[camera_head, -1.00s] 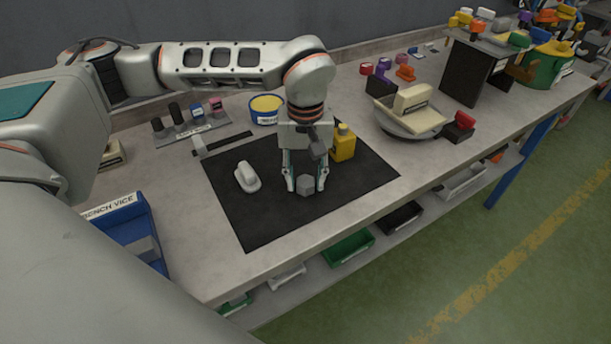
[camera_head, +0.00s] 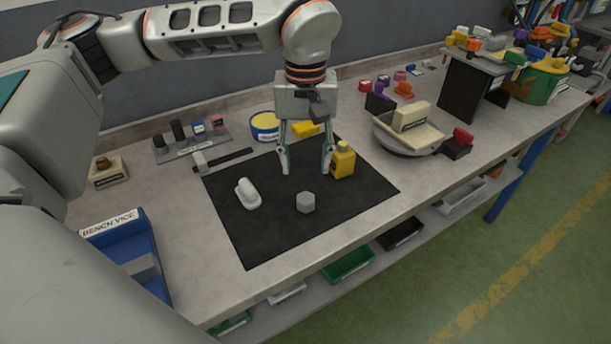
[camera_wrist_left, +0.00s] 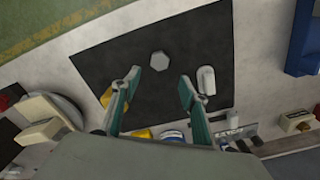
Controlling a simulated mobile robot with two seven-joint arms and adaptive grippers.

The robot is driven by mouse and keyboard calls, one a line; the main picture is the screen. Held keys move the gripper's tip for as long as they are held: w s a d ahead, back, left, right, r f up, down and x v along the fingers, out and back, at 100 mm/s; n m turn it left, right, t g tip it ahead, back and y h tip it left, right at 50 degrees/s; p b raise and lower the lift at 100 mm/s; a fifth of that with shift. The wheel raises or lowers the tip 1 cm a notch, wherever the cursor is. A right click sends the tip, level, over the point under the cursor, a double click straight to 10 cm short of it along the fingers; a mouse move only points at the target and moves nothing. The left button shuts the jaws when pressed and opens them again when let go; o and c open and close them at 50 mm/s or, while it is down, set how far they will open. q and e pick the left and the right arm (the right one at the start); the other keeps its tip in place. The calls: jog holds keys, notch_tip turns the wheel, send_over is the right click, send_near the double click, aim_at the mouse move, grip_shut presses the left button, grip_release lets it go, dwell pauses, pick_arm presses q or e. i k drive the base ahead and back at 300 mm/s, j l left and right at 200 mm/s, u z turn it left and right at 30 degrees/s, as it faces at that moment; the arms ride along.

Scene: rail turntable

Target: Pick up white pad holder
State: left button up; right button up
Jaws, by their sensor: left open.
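The white pad holder (camera_head: 247,194) lies on the black mat (camera_head: 270,237), left of a grey hexagonal piece (camera_head: 305,202). In the left wrist view the white pad holder (camera_wrist_left: 206,80) is just beyond and right of one fingertip. My left gripper (camera_head: 306,172) is open and empty above the mat, right of the holder and behind the grey piece. In the left wrist view its two fingers (camera_wrist_left: 159,87) are spread apart, with the hexagonal piece (camera_wrist_left: 159,61) beyond them. My right gripper is not in view.
A yellow bottle (camera_head: 342,160) stands close to the right finger. A blue bench vice bin (camera_head: 127,249) is at left, and a round tray (camera_head: 408,139) is at right.

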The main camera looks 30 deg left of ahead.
aim_at(249, 197)
jog(key=k, duration=1.5)
